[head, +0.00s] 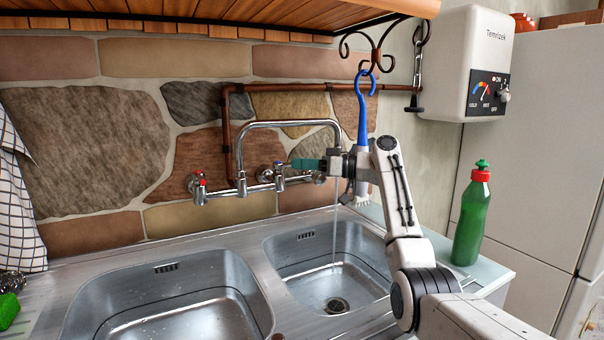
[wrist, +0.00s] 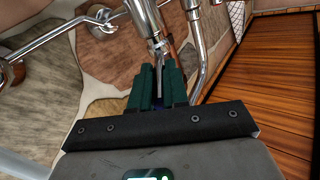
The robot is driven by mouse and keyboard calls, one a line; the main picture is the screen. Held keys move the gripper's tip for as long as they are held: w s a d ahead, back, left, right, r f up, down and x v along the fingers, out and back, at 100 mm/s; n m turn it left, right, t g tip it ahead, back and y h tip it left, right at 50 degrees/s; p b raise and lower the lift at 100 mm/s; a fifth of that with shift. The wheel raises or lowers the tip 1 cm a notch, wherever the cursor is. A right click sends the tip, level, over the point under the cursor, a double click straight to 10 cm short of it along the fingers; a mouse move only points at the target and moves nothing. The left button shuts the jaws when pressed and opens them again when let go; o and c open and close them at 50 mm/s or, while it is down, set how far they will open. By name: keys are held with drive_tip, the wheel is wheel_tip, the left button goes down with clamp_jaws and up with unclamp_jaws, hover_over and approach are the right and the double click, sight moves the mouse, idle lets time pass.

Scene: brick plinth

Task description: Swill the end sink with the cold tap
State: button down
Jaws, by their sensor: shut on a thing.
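My gripper (head: 293,164) reaches leftwards to the wall mixer and is shut on the handle of the blue-marked cold tap (head: 279,167). In the wrist view its green fingers (wrist: 159,75) close around the chrome tap handle (wrist: 160,47), whose gripped end is mostly hidden. The chrome spout (head: 290,123) arches to the right, its outlet partly behind my wrist. A thin stream of water (head: 335,235) falls into the right-hand end sink (head: 305,286), near its drain. The basin's right side is partly hidden by my arm.
The red-marked hot tap (head: 199,183) is to the left, above the other sink (head: 150,308). A blue-handled brush (head: 362,110) hangs close behind my wrist. A green bottle (head: 470,222) stands right of my arm. A wooden shelf (head: 220,10) overhangs; a water heater (head: 465,62) is upper right.

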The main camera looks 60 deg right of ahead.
drive_tip(key=shift+w+d+f+n+y, duration=0.15)
drive_tip(key=shift+d+n+y, duration=0.15)
drive_tip(key=shift+y, duration=0.2)
drive_tip(key=shift+g, duration=0.3)
drive_tip(key=c, duration=1.1)
unclamp_jaws()
drive_tip(key=v, duration=1.1)
